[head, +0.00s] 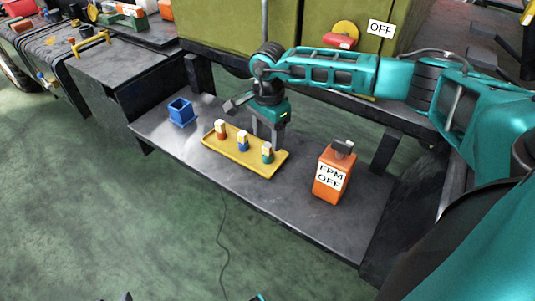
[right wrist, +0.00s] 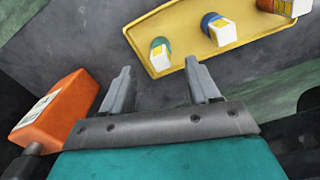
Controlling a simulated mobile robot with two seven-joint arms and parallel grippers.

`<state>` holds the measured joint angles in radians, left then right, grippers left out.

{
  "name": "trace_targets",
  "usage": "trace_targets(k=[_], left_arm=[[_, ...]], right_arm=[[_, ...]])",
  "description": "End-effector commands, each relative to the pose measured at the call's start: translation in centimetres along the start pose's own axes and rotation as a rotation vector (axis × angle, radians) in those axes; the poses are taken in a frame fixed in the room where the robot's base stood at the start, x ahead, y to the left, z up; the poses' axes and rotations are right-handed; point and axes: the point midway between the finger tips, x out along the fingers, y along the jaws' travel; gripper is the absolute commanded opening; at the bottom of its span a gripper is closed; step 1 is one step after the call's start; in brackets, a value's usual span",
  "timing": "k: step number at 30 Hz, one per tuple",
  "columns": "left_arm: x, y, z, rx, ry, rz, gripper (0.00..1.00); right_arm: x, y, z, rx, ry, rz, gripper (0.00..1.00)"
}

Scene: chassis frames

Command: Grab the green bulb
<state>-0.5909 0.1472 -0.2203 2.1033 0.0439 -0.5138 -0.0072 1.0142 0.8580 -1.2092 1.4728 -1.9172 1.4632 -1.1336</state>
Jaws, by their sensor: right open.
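The green bulb (head: 267,154) has a green base and a pale top. It stands at the right end of a yellow tray (head: 277,169) on the dark shelf. A blue-based bulb (head: 243,142) and a red-based bulb (head: 221,131) stand in the same tray to its left. My right gripper (head: 266,139) points down above and behind the tray, close to the green bulb. In the right wrist view the right gripper (right wrist: 158,70) is open and empty. The green bulb (right wrist: 159,50) shows just beyond the gap between its fingertips.
An orange box (head: 329,181) labelled "FPM OFF" stands right of the tray, and in the right wrist view it (right wrist: 56,108) is left of the fingers. A blue open container (head: 181,111) stands on the left of the shelf (head: 290,206). A green-yellow cabinet (head: 225,30) rises behind.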

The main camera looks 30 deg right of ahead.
Motion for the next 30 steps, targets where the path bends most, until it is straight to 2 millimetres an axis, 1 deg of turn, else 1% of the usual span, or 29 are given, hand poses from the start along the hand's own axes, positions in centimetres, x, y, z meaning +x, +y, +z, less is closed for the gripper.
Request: trace_targets(k=[9, 12, 17, 20, 30], left_arm=[[0.9, 0.2, 1.1, 0.001, -0.011, 0.010, 0.43], [0.9, 0.4, 0.8, 0.001, -0.006, 0.013, 0.43], [0.8, 0.5, 0.2, 0.001, 0.006, 0.015, 0.43], [0.8, 0.5, 0.1, -0.001, 0.006, 0.015, 0.43], [0.9, 0.5, 0.4, -0.003, 0.002, 0.013, 0.43]], right_arm=[[4.5, -0.1, 0.1, 0.001, -0.001, 0.002, 0.61], [5.0, -0.1, 0.1, 0.001, 0.000, 0.001, 0.61], [5.0, -0.1, 0.1, 0.000, 0.000, 0.001, 0.61], [5.0, -0.1, 0.1, 0.000, 0.000, 0.001, 0.53], [4.9, -0.1, 0.1, 0.000, 0.000, 0.001, 0.20]])
